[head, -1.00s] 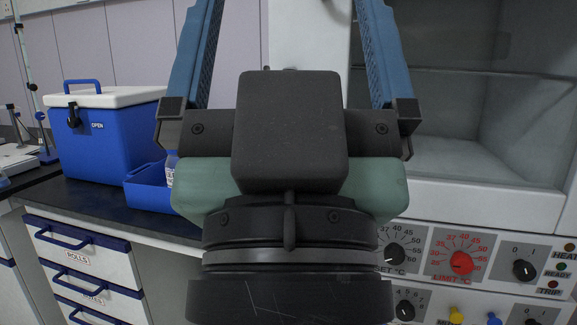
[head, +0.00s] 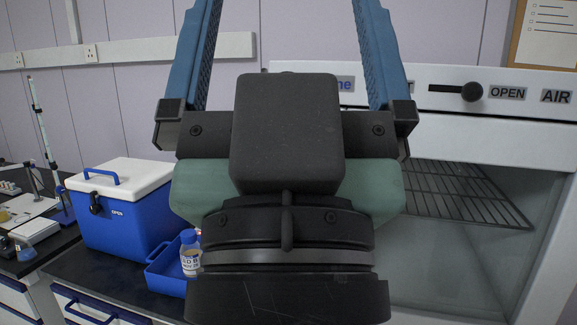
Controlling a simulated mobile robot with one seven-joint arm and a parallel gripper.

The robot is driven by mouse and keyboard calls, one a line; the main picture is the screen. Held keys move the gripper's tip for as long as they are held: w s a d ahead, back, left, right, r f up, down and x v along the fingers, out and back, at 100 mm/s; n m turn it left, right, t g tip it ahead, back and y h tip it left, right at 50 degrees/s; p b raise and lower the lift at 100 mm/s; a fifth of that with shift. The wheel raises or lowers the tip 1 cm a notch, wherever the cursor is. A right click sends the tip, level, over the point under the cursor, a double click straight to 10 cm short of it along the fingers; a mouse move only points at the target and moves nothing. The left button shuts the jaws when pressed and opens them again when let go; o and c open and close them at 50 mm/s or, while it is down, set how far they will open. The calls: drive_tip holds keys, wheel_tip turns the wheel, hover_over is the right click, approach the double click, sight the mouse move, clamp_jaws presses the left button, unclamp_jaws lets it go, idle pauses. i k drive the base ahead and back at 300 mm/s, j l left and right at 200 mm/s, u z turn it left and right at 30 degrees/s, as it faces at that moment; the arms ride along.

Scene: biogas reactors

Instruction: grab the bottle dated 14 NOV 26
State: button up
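My gripper (head: 287,60) fills the middle of the head view, its two blue fingers spread wide apart and pointing up. Nothing shows between the fingers. A small clear bottle (head: 190,262) with a blue cap and a white label stands at the blue tray (head: 160,272), lower left of my gripper. The label's print is too small to read a date. My gripper's body hides the right part of the tray and anything behind it. No other bottle shows clearly.
A blue cool box (head: 125,225) with a white lid stands left of the tray on the dark bench. An open white cabinet (head: 465,145) with a wire shelf (head: 465,190) is on the right. Lab stands and small items crowd the far left bench.

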sight(190, 252)
drive_tip(key=i+j, duration=0.2)
drive_tip(key=i+j+z, duration=0.15)
drive_tip(key=j, duration=0.25)
drive_tip(key=i+j, duration=0.2)
drive_tip(key=j, duration=0.15)
